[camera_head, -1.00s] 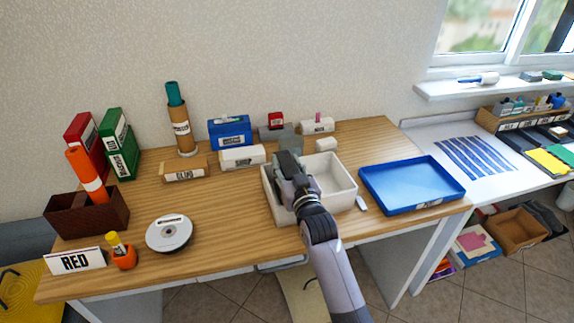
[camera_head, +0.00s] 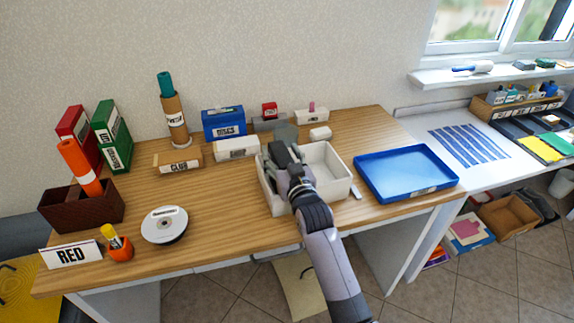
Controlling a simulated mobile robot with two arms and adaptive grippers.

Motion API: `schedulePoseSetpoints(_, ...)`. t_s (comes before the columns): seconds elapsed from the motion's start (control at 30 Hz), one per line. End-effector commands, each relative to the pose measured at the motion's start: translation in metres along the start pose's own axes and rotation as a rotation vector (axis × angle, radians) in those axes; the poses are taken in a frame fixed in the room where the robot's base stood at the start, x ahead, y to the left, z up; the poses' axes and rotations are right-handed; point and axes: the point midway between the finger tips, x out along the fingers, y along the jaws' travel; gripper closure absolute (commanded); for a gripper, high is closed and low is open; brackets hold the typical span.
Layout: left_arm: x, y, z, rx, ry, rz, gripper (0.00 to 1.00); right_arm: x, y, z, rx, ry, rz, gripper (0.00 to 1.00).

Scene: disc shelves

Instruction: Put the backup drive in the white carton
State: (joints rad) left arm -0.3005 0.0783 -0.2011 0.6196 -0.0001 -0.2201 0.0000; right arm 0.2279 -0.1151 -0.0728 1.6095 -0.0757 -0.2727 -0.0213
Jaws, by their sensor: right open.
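The white carton (camera_head: 335,186) is an open, box-like container at the front middle of the wooden table. My right gripper (camera_head: 275,153) is over the carton's left side, jaws open, and hides part of its left and back walls. I cannot make out anything between the fingers. A plain grey block (camera_head: 286,132) stands just behind the gripper and carton; I cannot tell whether it is the backup drive. No other item is clearly recognisable as the drive. The carton's visible inside looks empty. My left gripper is not in view.
A blue tray (camera_head: 408,188) lies right of the carton. A small white box (camera_head: 320,133) is behind it. A white labelled box (camera_head: 237,148) and a blue bin (camera_head: 224,126) stand back left. A disc stack (camera_head: 164,225) is at left; table between it and the carton is clear.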

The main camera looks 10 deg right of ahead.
Motion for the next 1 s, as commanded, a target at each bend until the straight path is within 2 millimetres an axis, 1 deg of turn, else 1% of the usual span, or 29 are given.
schedulePoseSetpoints(0.17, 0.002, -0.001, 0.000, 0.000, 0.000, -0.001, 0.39, -0.029, 0.000, 0.003, 0.000, -0.003, -0.001, 0.42)
schedulePoseSetpoints(0.4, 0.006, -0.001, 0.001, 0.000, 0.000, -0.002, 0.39, -0.082, 0.000, 0.003, -0.001, -0.003, 0.000, 0.42)
schedulePoseSetpoints(0.53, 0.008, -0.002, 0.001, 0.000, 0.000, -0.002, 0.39, -0.102, 0.000, 0.003, -0.001, -0.003, 0.000, 0.42)
schedulePoseSetpoints(0.7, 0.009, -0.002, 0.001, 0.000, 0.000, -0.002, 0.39, -0.117, 0.000, 0.002, 0.000, -0.003, -0.001, 0.42)
schedulePoseSetpoints(1.0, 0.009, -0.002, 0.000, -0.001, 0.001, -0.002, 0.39, -0.119, 0.000, 0.001, 0.000, -0.001, -0.001, 0.42)
